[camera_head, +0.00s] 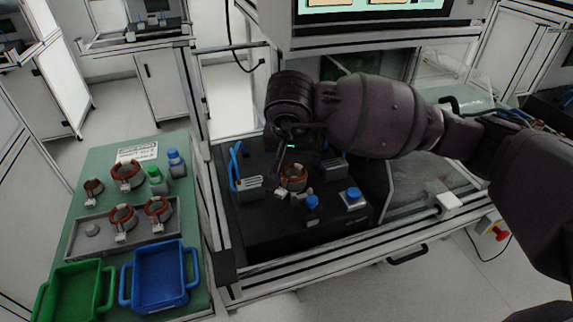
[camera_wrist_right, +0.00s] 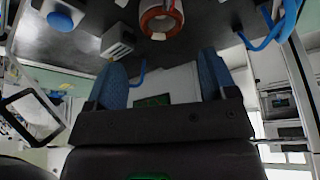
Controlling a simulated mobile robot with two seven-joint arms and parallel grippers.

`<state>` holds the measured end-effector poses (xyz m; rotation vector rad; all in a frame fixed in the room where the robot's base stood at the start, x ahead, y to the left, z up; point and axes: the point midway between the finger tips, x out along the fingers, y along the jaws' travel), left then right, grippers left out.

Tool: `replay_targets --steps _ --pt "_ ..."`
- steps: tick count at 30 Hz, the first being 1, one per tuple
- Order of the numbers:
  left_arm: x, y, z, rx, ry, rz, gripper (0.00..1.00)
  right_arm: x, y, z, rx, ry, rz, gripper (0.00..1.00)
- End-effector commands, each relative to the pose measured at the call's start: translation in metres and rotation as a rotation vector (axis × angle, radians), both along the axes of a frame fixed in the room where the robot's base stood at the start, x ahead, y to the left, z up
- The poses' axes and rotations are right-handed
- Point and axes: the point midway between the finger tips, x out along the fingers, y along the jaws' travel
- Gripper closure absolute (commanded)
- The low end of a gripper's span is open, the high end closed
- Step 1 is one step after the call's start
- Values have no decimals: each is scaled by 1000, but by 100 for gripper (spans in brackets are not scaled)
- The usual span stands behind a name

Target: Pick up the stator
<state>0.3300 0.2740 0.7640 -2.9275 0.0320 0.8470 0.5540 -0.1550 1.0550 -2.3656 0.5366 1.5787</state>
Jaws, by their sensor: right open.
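A stator (camera_head: 294,178), a ring with copper-coloured windings, sits on the black test station (camera_head: 265,228). It also shows at the top of the right wrist view (camera_wrist_right: 160,18). My right gripper (camera_head: 284,168) is over the station, close to this stator, and partly hides it in the head view. In the right wrist view, the two blue fingers of the gripper (camera_wrist_right: 162,75) stand apart with nothing between them. The stator is beyond the fingertips. More stators (camera_head: 128,174) are on the green table at the left. My left gripper is not in view.
Grey blocks (camera_head: 248,188) with blue handles and blue knobs (camera_head: 312,202) stand around the stator on the station. A grey tray (camera_head: 90,232), a green bin (camera_head: 75,290) and a blue bin (camera_head: 160,275) are on the left table. A screen housing (camera_head: 380,35) hangs above the station.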

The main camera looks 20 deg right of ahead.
Motion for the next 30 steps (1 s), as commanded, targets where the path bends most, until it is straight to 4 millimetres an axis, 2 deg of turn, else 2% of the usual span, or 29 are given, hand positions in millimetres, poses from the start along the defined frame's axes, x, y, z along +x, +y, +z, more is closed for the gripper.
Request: replay_targets --steps 3,9,18,27,30 --pt "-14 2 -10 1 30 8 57 3 -2 -11 -4 4 -1 22" --pt "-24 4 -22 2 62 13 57 13 -7 -38 -2 5 -2 22" --pt "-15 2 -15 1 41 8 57 21 -9 -57 0 3 -2 22" --pt "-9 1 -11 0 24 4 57 36 -14 -93 0 5 -2 22" --pt "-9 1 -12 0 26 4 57 39 -14 -98 1 4 0 22"
